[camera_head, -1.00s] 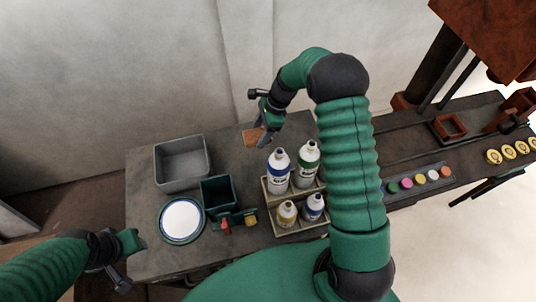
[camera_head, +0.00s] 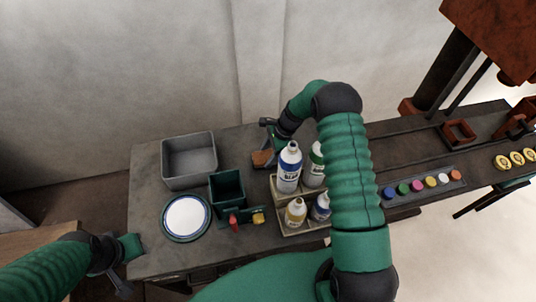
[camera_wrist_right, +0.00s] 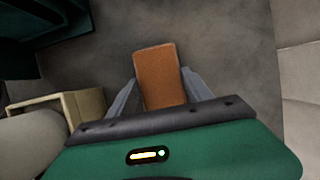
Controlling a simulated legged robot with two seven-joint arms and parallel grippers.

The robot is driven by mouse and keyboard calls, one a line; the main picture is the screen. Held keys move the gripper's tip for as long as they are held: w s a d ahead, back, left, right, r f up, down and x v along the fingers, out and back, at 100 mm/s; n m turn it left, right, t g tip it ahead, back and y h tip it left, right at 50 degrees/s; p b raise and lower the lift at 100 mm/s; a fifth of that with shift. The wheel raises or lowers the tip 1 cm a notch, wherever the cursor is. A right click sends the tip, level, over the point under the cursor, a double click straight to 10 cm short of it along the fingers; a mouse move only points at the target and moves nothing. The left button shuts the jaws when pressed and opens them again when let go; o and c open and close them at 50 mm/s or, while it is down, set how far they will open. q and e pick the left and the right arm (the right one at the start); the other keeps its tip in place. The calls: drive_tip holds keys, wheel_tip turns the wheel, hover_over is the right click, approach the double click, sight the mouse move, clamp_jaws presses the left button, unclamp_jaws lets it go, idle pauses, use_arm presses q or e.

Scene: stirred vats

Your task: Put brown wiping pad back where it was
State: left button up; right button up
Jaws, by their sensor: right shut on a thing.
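The brown wiping pad (camera_head: 262,158) is at the back of the bench, left of the tall bottles, in the head view. In the right wrist view the pad (camera_wrist_right: 160,75) sits upright in the picture between the two fingers. My right gripper (camera_head: 272,150) is shut on the pad, close to the bench top; I cannot tell whether the pad touches it. My left gripper (camera_head: 132,262) is at the bench's front left edge, away from the pad; its jaw opening is not clear.
A grey bin (camera_head: 189,160), a dark green container (camera_head: 227,188) and a round white dish (camera_head: 186,217) stand left of the pad. The bench behind the green container is clear.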

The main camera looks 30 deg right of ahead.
drive_tip(key=shift+d+f, duration=0.2)
drive_tip(key=shift+d, duration=0.2)
drive_tip(key=o, duration=0.9)
drive_tip(key=shift+d, duration=0.3)
drive_tip(key=shift+o, duration=1.4)
drive_tip(key=shift+s+d, duration=0.1)
drive_tip(key=shift+d, duration=0.25)
drive_tip(key=shift+a, duration=0.55)
drive_tip(key=shift+d+r, duration=0.15)
drive_tip(key=shift+r, duration=0.1)
use_arm(q)
drive_tip(key=shift+d+r, duration=0.2)
drive_tip(key=shift+d, duration=0.4)
use_arm(e)
drive_tip(key=v, duration=1.1)
drive_tip(key=shift+d+r, duration=0.25)
